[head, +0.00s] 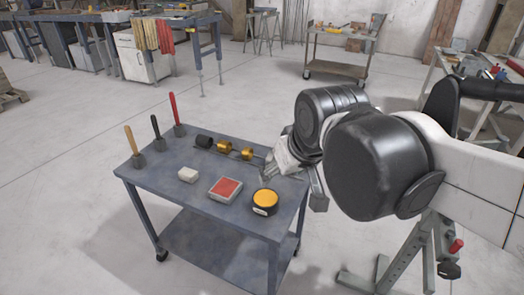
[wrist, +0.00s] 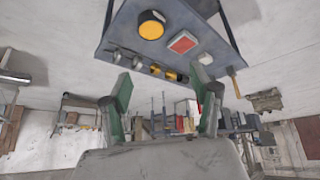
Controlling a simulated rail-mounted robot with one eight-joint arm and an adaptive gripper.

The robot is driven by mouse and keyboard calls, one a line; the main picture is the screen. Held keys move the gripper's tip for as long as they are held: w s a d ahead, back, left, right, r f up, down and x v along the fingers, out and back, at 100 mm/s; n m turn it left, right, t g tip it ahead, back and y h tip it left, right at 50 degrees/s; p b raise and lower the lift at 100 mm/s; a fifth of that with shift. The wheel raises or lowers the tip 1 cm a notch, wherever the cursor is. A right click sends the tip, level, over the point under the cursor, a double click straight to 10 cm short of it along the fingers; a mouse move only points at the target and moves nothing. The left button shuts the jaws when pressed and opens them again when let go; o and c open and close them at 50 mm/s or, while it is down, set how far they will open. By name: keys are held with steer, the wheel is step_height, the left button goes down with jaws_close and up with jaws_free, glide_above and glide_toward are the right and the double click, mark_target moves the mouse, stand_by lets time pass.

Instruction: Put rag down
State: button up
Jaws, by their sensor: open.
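My gripper (head: 294,182) is over the right end of the grey cart (head: 226,222) and is partly hidden behind my own arm in the head view. In the wrist view its two green-sided fingers (wrist: 160,72) stand wide apart with nothing visible between them. A small white block or folded cloth (head: 188,175) lies on the cart; I cannot tell whether it is a rag. It also shows in the wrist view (wrist: 205,58). Yellow and red cloths (head: 153,36) hang over the edge of a blue bench at the back.
The cart also holds a red-topped box (head: 226,189), a round yellow-topped tin (head: 265,201), black and brass cylindrical parts (head: 224,147) and upright handled tools (head: 156,131) at its left edge. The cart's front left top is clear. A stand (head: 420,257) is at right.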

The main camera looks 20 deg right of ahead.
steer(key=s+d+f+m, duration=0.1)
steer(key=s+f, duration=0.2)
steer(key=s, duration=0.2)
steer(key=shift+s+d+f+t, duration=0.15)
steer(key=shift+s+d+t, duration=0.15)
steer(key=shift+t, duration=0.1)
steer(key=shift+o, duration=0.5)
stand_by(0.7)
